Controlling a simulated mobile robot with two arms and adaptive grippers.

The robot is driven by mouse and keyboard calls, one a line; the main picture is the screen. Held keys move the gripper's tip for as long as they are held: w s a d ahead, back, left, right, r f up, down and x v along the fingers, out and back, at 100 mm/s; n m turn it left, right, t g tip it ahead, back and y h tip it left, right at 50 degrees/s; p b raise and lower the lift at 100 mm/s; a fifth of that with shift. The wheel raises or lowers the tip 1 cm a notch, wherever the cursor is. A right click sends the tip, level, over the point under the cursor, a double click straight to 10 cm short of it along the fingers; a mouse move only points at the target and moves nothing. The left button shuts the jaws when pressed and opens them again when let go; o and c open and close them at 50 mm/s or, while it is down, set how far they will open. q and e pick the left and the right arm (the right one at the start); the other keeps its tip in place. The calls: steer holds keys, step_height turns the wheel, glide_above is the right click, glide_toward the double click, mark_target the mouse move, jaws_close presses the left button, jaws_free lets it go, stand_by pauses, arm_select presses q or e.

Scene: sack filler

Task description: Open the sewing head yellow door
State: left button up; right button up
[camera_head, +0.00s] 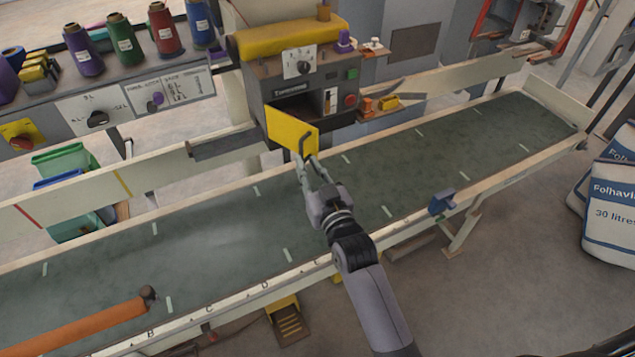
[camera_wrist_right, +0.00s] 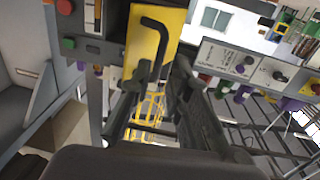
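The sewing head (camera_head: 300,70) is a grey box with a yellow top above the conveyor. Its yellow door (camera_head: 285,130) stands angled out from the front, with a dark opening (camera_head: 293,104) showing behind it. A dark bent handle (camera_head: 303,142) is on the door's outer face. My right gripper (camera_head: 308,162) is just below the handle, fingers pointing up at it. In the right wrist view, the door (camera_wrist_right: 168,22) and handle (camera_wrist_right: 154,24) are ahead; the gripper fingers (camera_wrist_right: 162,72) are apart, with the handle's lower end near the left finger. Contact is unclear. My left gripper is out of view.
The green conveyor belt (camera_head: 230,235) runs below the sewing head, mostly clear. An orange bar (camera_head: 80,330) lies across its near left end. A blue block (camera_head: 442,201) sits on the near rail. Thread spools (camera_head: 125,40) stand at the upper left; sacks (camera_head: 612,210) are at right.

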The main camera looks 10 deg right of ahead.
steer(key=s, duration=0.6)
steer(key=shift+d, duration=0.45)
steer(key=shift+s, duration=0.1)
steer(key=shift+c, duration=0.4)
